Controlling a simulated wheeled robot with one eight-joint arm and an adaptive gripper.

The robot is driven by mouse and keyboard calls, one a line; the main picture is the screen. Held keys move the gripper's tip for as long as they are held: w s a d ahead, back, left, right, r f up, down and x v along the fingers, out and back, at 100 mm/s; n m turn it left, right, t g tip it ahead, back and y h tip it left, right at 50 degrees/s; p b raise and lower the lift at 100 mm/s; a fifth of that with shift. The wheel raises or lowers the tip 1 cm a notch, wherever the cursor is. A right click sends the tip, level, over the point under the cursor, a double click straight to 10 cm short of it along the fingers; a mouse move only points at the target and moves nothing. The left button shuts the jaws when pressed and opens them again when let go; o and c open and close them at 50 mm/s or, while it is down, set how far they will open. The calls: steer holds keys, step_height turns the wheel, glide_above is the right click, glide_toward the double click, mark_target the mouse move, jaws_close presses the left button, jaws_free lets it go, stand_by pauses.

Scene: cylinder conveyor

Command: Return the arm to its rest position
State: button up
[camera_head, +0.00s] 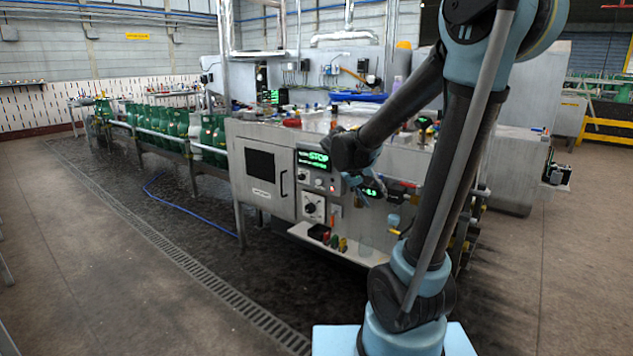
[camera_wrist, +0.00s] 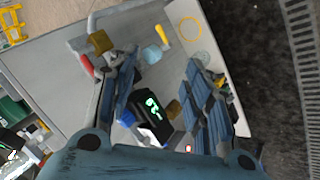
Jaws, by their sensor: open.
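My arm stands at the right in the head view, bent and reaching left toward the grey machine cabinet (camera_head: 262,165). My gripper (camera_head: 366,190) is in front of the control panel, partly hidden by my own wrist. In the wrist view my gripper (camera_wrist: 165,85) has its two blue-padded fingers spread apart, with nothing held between them. A small black device with a green display (camera_wrist: 152,110) shows between the fingers, beyond them. The pale shelf (camera_wrist: 130,55) lies below, with a yellow-handled item (camera_wrist: 161,33) on it.
Green cylinders (camera_head: 170,120) line the conveyor at the left. The lit panel reads STOP (camera_head: 318,157). Small tools (camera_head: 325,236) lie on the low shelf (camera_head: 325,250). A blue hose (camera_head: 190,207) and a floor drain (camera_head: 190,265) cross the floor. The foreground floor at left is clear.

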steer(key=s+f+g+y, duration=0.1)
steer(key=s+f+y, duration=0.2)
steer(key=s, duration=0.9)
steer(key=s+f+g+y, duration=0.1)
steer(key=s+f+y, duration=0.2)
steer(key=s, duration=0.9)
step_height(320, 180, down, 2)
steer(key=shift+s+d+f+m, duration=0.15)
steer(key=shift+s+d+m, duration=0.15)
steer(key=shift+m, duration=0.1)
steer(key=shift+w+f, duration=0.2)
steer(key=shift+w, duration=0.25)
